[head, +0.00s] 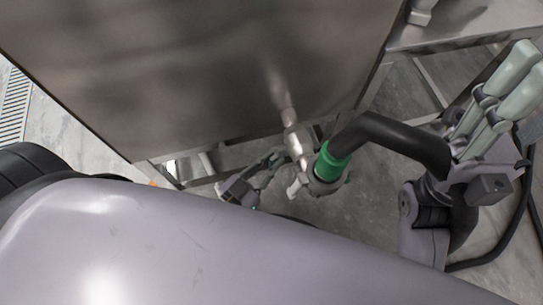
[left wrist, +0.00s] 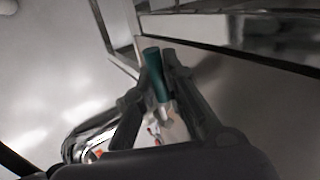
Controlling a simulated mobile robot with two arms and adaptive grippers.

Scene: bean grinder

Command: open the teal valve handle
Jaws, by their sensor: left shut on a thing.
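The teal valve handle (left wrist: 154,70) shows in the left wrist view as a short cylinder between my left gripper's fingers. My left gripper (left wrist: 160,75) is shut on it. In the head view my left gripper (head: 275,160) is small and sits just left of the metal valve (head: 297,142) below the steel tank. I cannot make out the handle clearly there. My right gripper (head: 523,85) appears at the right edge of the head view, with pale greenish fingers, away from the valve; its opening is not clear.
A steel tank (head: 200,65) fills the upper left of the head view. A green collar (head: 328,163) joins a thick black hose (head: 390,130) right beside the valve. Metal frame bars (head: 430,83) stand at the right. Concrete floor (head: 375,205) shows below.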

